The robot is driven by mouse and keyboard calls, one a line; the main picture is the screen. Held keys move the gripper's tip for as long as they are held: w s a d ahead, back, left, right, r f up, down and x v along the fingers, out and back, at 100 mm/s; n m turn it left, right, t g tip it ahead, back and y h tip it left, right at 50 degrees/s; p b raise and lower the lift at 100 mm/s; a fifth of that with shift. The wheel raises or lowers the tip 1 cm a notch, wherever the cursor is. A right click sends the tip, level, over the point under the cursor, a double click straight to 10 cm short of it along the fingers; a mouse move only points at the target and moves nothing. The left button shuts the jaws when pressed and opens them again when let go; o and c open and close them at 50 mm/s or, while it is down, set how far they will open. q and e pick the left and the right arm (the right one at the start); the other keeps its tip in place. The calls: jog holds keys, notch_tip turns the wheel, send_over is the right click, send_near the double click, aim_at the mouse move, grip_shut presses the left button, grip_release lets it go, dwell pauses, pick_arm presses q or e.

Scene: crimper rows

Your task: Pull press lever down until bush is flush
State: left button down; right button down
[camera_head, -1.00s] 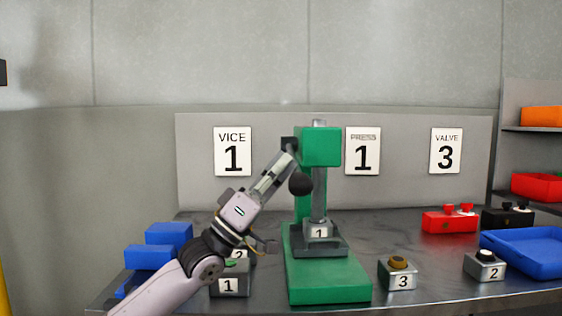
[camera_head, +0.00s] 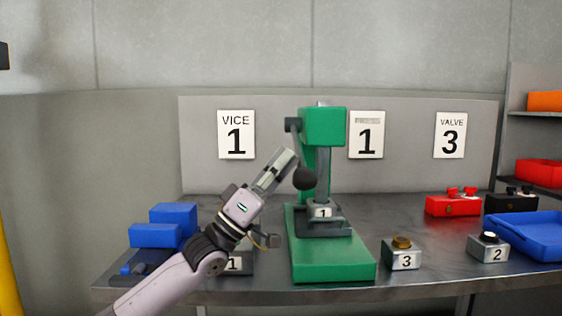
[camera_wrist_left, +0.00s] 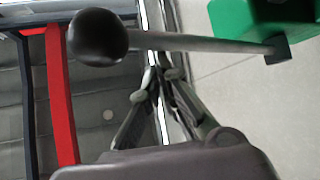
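The green press (camera_head: 333,258) stands on the bench under the PRESS 1 sign. Its lever hangs from a pivot on the left of the press head, and the black ball knob (camera_head: 304,178) is at its lower end. The grey block marked 1 (camera_head: 322,213) sits under the ram; I cannot make out the bush. My left gripper (camera_head: 289,156) is beside the lever rod, just above the knob; contact is unclear. In the left wrist view its fingers (camera_wrist_left: 157,78) come together, looking shut, and the lever rod (camera_wrist_left: 205,44) crosses past their tips. My right gripper is not in view.
Block 3 (camera_head: 401,255) and block 2 (camera_head: 488,247) are right of the press. A red unit (camera_head: 453,206) and a blue tray (camera_head: 528,240) lie further right.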

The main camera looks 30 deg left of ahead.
pick_arm(q)
jog(key=shift+w+d+f+y, duration=0.15)
jog(key=shift+w+f+y, duration=0.15)
jog(key=shift+f, duration=0.35)
jog(key=v, duration=1.1)
jog(key=shift+s+a+r, duration=0.15)
jog(key=shift+s+a, duration=0.2)
jog(key=shift+s, duration=0.1)
